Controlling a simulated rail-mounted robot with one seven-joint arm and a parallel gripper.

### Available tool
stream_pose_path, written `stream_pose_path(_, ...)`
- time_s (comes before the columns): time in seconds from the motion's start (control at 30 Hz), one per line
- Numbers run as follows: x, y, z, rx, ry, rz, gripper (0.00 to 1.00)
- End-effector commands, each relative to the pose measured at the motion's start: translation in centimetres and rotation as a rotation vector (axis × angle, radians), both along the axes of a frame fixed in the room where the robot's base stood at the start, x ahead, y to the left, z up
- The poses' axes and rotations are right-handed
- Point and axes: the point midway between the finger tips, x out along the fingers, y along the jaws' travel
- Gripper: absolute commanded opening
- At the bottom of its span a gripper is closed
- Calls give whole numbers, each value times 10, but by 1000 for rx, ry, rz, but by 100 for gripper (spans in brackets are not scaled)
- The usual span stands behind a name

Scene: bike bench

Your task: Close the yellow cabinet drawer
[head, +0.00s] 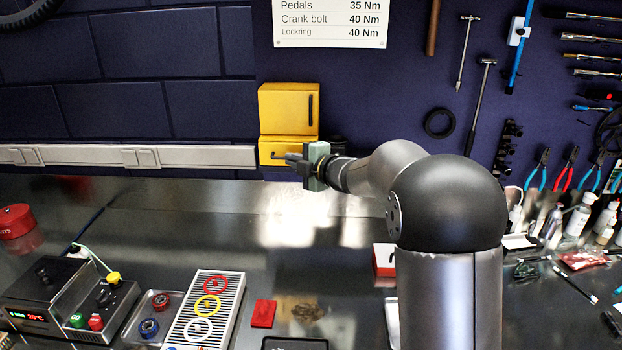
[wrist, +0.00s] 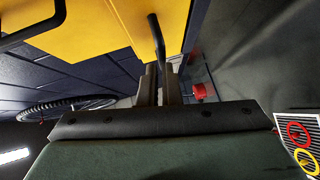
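The yellow cabinet (head: 289,103) is on the back wall, with an upper door and the yellow drawer (head: 266,147) below it. The drawer front also shows in the wrist view (wrist: 174,18), with a dark bar handle (wrist: 157,36). My gripper (head: 284,157) is in front of the drawer in the head view. In the wrist view its two fingers (wrist: 160,72) are close together, with the handle's end between their tips. The fingers hide part of the handle. How far the drawer stands out is hard to tell.
A pale rail (head: 125,156) runs along the wall left of the cabinet. The metal bench below the drawer is clear. A ribbed tray with coloured rings (head: 207,306), a red block (head: 263,313) and a control box (head: 42,296) lie nearer the front. Tools hang at right.

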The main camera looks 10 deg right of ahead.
Motion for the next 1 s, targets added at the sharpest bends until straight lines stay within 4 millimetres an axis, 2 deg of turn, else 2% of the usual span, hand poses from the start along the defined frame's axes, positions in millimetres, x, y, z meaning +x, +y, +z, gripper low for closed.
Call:
stream_pose_path(0.3,2,-2,1,3,-3,-8,0)
stream_pose_path(0.47,-8,0,3,4,-5,-6,0)
stream_pose_path(0.67,-48,3,11,2,-9,-5,0)
stream_pose_path(0.8,-74,-22,16,1,-7,-9,0)
stream_pose_path(1.0,-105,-44,22,1,-7,-5,0)
